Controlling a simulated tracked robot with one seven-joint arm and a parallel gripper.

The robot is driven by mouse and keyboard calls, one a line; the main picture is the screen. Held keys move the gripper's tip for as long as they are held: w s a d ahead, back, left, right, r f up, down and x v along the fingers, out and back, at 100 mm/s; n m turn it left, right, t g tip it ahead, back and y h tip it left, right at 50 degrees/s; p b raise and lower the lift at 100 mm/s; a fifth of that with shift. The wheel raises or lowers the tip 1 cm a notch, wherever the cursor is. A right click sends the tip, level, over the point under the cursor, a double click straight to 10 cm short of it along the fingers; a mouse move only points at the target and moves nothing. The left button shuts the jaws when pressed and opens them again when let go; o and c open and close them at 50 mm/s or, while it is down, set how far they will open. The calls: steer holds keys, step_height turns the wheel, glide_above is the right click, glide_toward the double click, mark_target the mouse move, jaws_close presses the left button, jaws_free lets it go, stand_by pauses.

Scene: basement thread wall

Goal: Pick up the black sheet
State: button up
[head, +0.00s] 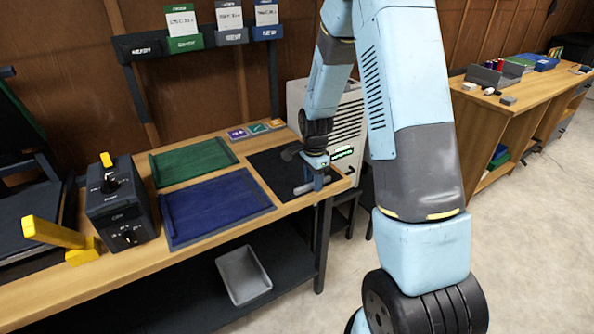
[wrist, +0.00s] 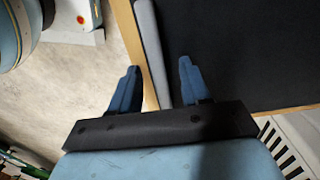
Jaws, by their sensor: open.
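The black sheet (head: 270,171) lies flat at the right end of the wooden bench, beside the blue sheet. It also fills the upper right of the wrist view (wrist: 255,55). A grey bar (wrist: 151,45) runs along its edge near the bench edge. My gripper (head: 320,181) is over the sheet's front right part. In the wrist view my gripper (wrist: 158,68) is open, with its two blue fingers either side of the bar's near end. Nothing shows held. I cannot tell whether the fingers touch the bar or sheet. My arm hides part of the sheet.
A blue sheet (head: 215,207) and a green sheet (head: 193,161) lie left of it. A dark control box (head: 120,205) and yellow handle (head: 55,234) stand further left. A pale vented unit (head: 346,118) stands behind my gripper. A grey bin (head: 243,275) sits on the lower shelf.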

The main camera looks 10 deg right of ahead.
steer(key=shift+c, duration=0.4)
jaws_close()
